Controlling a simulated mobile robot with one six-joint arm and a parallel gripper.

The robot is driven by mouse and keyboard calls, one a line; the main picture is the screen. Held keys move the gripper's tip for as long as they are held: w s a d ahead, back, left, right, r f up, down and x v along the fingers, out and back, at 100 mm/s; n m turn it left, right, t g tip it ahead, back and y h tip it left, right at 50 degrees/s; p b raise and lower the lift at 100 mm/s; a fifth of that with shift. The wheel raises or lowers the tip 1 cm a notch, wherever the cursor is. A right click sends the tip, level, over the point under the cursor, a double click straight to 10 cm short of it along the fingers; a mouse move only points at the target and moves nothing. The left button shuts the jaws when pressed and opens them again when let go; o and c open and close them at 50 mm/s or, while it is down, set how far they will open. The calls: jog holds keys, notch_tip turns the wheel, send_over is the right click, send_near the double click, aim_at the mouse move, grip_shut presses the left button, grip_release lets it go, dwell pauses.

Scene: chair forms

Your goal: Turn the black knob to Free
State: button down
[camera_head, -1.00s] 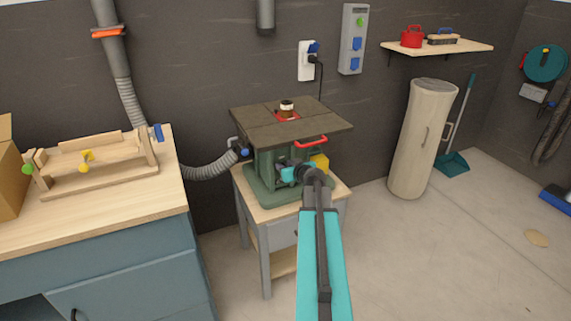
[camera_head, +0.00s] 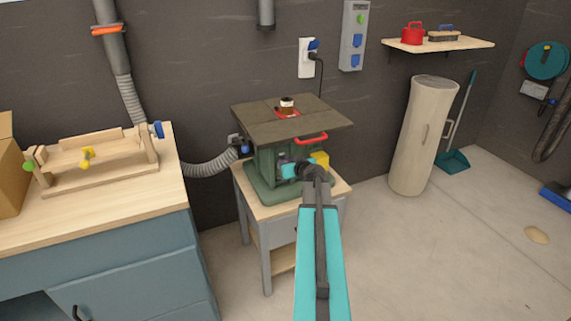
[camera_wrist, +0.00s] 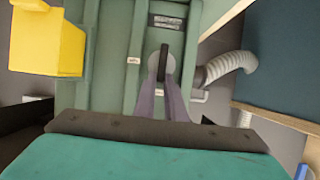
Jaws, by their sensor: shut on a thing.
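The black knob (camera_wrist: 164,62) is a bar on a round grey disc on the green machine's front, in the wrist view. Its bar stands nearly upright in that picture, leaning slightly right at the top. My gripper (camera_wrist: 162,80) has its two grey fingers on either side of the bar's lower part, shut on it. Small white labels sit left of the disc (camera_wrist: 133,60) and below it (camera_wrist: 158,93); their words are too small to read. In the head view the green machine (camera_head: 265,165) shows, but my arm hides the knob and fingertips.
A yellow box (camera_wrist: 50,42) juts out from the machine front, left in the wrist view. A grey hose (camera_wrist: 230,70) lies to the right. The machine's dark table top (camera_head: 250,125) and red handle (camera_head: 311,138) are above my arm. Open floor lies to the right.

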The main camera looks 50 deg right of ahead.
jog(key=shift+w+f+b, duration=0.1)
jog(key=shift+f+b, duration=0.05)
jog(key=shift+b, duration=0.2)
jog(key=shift+s+d+f+m+t+y+b, duration=0.15)
jog(key=shift+d+f+m+t+y+b, duration=0.55)
jog(key=shift+m+b, duration=1.75)
jog(key=shift+s+d+f+m+t+y+b, duration=0.3)
jog(key=shift+m+t+y+b, duration=0.8)
jog(key=shift+m+b, duration=1.3)
jog(key=shift+s+d+f+m+t+y+b, duration=0.1)
jog(key=shift+d+f+m+t+y+b, duration=0.6)
jog(key=shift+m+b, duration=1.75)
jog(key=shift+a+r+n+t+b, duration=0.1)
jog(key=shift+a+n+t+b, duration=0.2)
jog(key=shift+n+b, duration=0.25)
jog(key=c, duration=1.8)
grip_release()
